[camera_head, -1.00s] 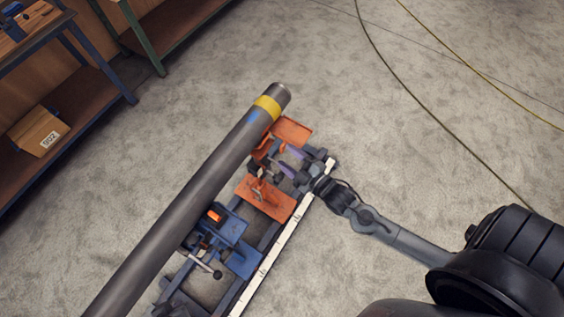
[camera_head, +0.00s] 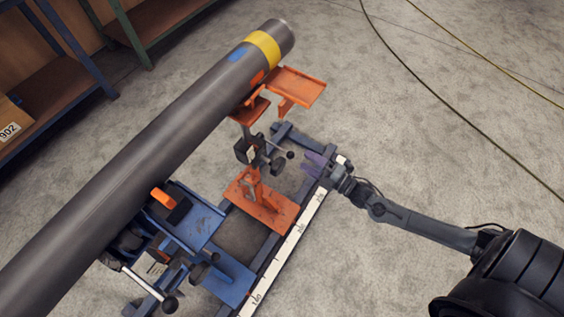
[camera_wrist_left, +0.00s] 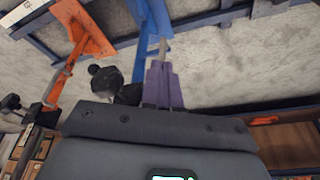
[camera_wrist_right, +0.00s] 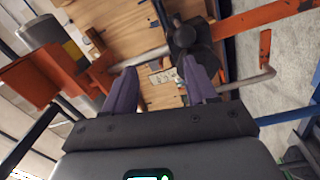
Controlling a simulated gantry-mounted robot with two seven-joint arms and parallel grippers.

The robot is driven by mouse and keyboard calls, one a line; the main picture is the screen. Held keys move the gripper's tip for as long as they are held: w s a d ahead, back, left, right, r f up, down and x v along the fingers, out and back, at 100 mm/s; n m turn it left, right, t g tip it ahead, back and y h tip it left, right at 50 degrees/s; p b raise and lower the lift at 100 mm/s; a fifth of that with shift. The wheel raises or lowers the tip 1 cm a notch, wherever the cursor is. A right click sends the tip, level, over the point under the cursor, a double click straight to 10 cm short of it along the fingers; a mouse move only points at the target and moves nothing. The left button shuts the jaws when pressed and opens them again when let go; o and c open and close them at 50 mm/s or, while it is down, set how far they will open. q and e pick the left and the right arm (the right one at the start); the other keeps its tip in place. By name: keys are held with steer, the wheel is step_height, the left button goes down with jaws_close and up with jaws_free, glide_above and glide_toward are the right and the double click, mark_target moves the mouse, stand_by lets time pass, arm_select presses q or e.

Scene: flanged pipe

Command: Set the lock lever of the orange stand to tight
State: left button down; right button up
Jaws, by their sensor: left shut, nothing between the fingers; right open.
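The orange stand (camera_head: 262,205) is under the yellow-banded end of the pipe, with its tray (camera_head: 298,86) beside the pipe. A black ball knob (camera_head: 290,154) sticks out from the dark mechanism on its post; I cannot tell the lever's setting. My right gripper (camera_head: 314,163) is open, just right of that knob, apart from it. In the right wrist view a dark round hub (camera_wrist_right: 188,38) and a grey bent rod (camera_wrist_right: 248,82) lie beyond the open fingers (camera_wrist_right: 162,78). My left gripper (camera_wrist_left: 163,78) is shut and empty, beside a black knob (camera_wrist_left: 104,80); the head view does not show it.
The grey pipe (camera_head: 130,155) runs diagonally above the stands. A blue stand (camera_head: 228,275) with its own levers is at lower left. A white scale rail (camera_head: 290,250) edges the frame. Shelves are at upper left; the floor to the right is open, with cables.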

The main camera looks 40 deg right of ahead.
steer(key=b, duration=0.3)
glide_toward(286, 152)
steer(key=w, duration=0.1)
steer(key=b+x, duration=0.1)
steer(key=x, duration=0.2)
steer(key=b+x, duration=0.1)
steer(key=x, duration=0.2)
steer(key=b+x, duration=0.2)
steer(key=x, duration=0.1)
steer(key=shift+a+f, duration=0.1)
steer(key=shift+f, duration=0.25)
arm_select(q)
step_height(286, 152, down, 9)
steer(key=shift+f, duration=0.15)
arm_select(e)
steer(key=shift+x, duration=0.9)
arm_select(q)
steer(key=shift+a, duration=0.1)
arm_select(e)
steer(key=shift+r, duration=0.15)
steer(key=shift+c, duration=0.2)
steer(key=c, duration=0.9)
jaws_close()
arm_select(q)
steer(key=shift+b, duration=0.3)
